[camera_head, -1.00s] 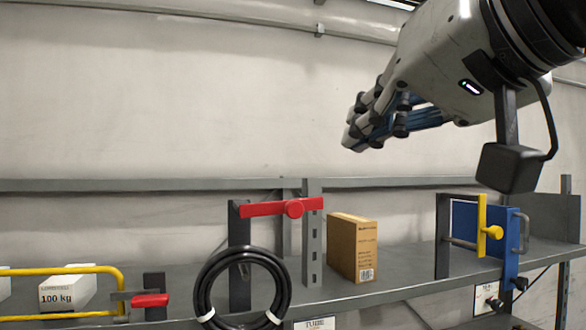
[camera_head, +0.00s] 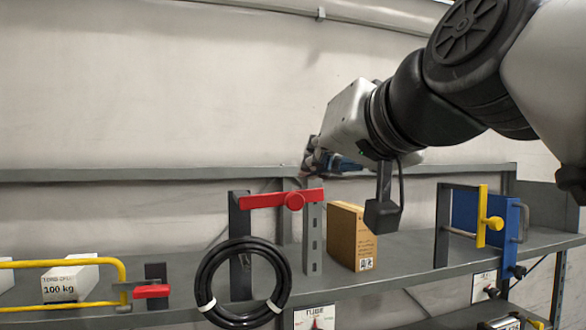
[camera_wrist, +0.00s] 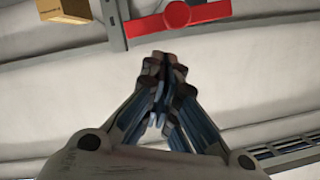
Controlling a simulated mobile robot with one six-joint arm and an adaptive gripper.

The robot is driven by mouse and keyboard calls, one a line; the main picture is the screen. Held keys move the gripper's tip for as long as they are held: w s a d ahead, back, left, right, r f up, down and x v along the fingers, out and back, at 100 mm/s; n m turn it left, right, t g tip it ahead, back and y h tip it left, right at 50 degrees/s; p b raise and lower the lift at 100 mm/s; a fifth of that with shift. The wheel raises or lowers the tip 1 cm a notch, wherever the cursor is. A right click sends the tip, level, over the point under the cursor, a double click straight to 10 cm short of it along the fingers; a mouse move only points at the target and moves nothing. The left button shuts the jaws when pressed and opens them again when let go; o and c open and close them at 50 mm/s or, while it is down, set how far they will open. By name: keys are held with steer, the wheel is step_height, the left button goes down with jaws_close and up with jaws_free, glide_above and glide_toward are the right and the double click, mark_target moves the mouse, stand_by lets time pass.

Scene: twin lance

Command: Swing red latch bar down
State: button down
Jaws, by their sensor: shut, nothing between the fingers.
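The red latch bar (camera_head: 268,199) lies nearly level across two grey uprights on the shelf. My gripper (camera_head: 311,158) is above the right part of the bar in the head view, with a gap between. In the wrist view my gripper (camera_wrist: 162,60) has its fingers together and empty, its tips close to the hub but apparently apart from it.
A black hose coil (camera_head: 200,287) hangs in front of the left upright. A cardboard box (camera_head: 343,235) stands right of the bar. A yellow bar (camera_head: 482,215) with a blue panel is farther right. A yellow handle (camera_head: 122,270) and a small red lever (camera_head: 151,291) are at left.

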steer(key=shift+s+a+f, duration=0.15)
steer(key=shift+f, duration=0.3)
steer(key=shift+s+a+f, duration=0.15)
steer(key=shift+f, duration=0.25)
steer(key=shift+s, duration=0.15)
steer(key=shift+f, duration=0.1)
steer(key=shift+w+d+f+m+b, duration=0.2)
steer(key=shift+m+b, duration=0.1)
steer(key=shift+b, duration=0.2)
